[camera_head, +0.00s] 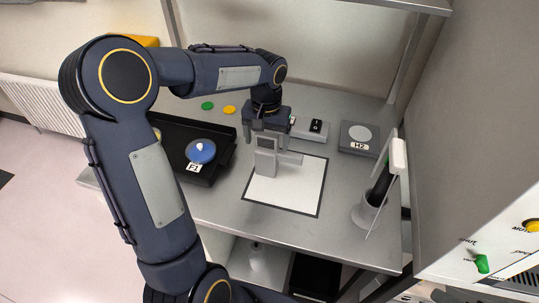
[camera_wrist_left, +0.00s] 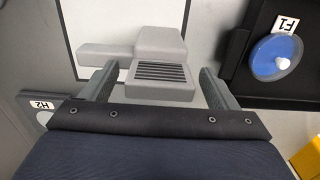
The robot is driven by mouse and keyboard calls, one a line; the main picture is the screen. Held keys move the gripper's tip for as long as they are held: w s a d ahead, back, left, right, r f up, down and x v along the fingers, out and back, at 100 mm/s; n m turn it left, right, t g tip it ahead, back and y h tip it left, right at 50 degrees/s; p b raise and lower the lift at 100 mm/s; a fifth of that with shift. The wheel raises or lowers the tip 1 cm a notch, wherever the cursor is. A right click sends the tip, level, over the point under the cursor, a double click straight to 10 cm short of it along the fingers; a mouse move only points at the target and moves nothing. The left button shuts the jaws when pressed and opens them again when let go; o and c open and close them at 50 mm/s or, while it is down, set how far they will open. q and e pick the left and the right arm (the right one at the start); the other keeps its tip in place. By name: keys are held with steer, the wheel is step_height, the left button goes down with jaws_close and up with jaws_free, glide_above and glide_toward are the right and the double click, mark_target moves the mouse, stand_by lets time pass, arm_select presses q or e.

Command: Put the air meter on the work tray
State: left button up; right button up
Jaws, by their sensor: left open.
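My left gripper (camera_head: 267,132) is directly above the meter, pointing down. Its open fingers (camera_wrist_left: 158,88) are on either side of the meter's top; whether they touch it is unclear. My right gripper is not in view.
A black tray (camera_head: 222,163) with a blue disc (camera_head: 201,151) labelled F1 lies left of the panel. A switch box (camera_head: 311,128) and the H2 plate (camera_head: 359,138) are behind it. A grey holder with a dark handle (camera_head: 372,200) stands at right.

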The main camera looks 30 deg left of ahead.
arm_select(q)
steer(key=shift+f, duration=0.15)
steer(key=c, duration=1.4)
